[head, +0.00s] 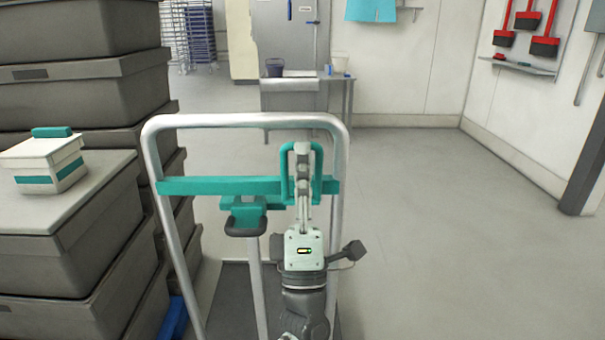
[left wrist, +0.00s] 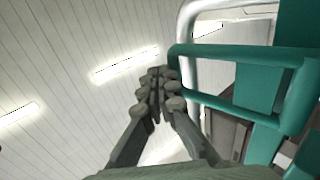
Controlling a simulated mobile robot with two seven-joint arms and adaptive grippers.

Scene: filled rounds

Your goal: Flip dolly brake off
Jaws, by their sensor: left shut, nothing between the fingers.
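The dolly (head: 162,232) stands ahead of me, with a tall silver tubular frame and a dark deck. A teal crossbar (head: 215,186) spans the frame. A teal loop (head: 286,170) stands up at the crossbar's right part. Left of it, a teal piece with a dark grey end (head: 246,226) sits on a silver post; I cannot tell which part is the brake. My left gripper (head: 303,152) is shut and empty, its fingers pointing up in front of the loop. In the left wrist view the shut fingers (left wrist: 158,82) are beside the teal loop (left wrist: 298,95); contact is unclear. My right gripper is out of view.
Stacked grey crates (head: 62,228) stand close on the left, with a white and teal box (head: 45,170) on top. Red brushes (head: 545,46) hang on the right wall. The floor right of the dolly is clear.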

